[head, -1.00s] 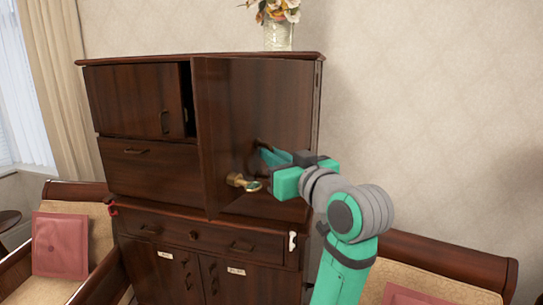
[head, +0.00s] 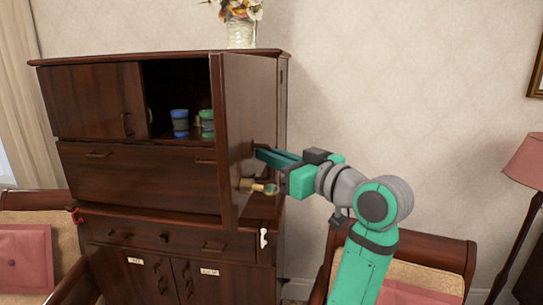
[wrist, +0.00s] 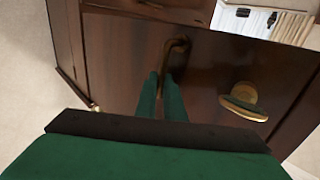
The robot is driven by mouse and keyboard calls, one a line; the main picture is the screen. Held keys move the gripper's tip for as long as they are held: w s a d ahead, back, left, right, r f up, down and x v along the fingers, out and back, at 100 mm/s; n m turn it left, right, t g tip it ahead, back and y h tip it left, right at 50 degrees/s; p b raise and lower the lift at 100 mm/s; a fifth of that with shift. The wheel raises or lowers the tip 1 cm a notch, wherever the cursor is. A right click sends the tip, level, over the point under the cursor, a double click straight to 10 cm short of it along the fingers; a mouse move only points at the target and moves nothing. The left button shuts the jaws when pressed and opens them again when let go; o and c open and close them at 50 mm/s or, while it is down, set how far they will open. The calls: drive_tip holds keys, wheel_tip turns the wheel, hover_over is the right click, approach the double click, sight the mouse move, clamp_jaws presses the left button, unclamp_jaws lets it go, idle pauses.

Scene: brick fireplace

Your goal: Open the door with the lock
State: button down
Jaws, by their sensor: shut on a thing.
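The dark wood door with the lock (head: 245,115) stands swung out from the right side of the cabinet. Its brass lock piece (head: 257,187) sticks out low on the door face, and it also shows in the wrist view (wrist: 240,98). My gripper (head: 262,156) is at the door face just above the lock piece. In the wrist view its green fingers (wrist: 163,80) are close together at the dark door handle (wrist: 177,48), shut on it. The finger tips partly hide the handle's lower end.
Behind the door, a shelf compartment holds a blue cup (head: 180,123) and a green cup (head: 207,124). A flower vase (head: 241,33) stands on the cabinet top. An armchair (head: 425,250) is at the lower right, beside my arm. A lamp (head: 525,165) is farther right.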

drive_tip(key=shift+w+f, duration=0.3)
drive_tip(key=shift+f, duration=0.15)
drive_tip(key=c, duration=1.9)
unclamp_jaws()
drive_tip(key=shift+w, duration=0.1)
drive_tip(key=shift+r, duration=0.15)
drive_tip(key=v, duration=1.1)
drive_tip(key=shift+w+a, duration=0.1)
drive_tip(key=shift+w, duration=0.05)
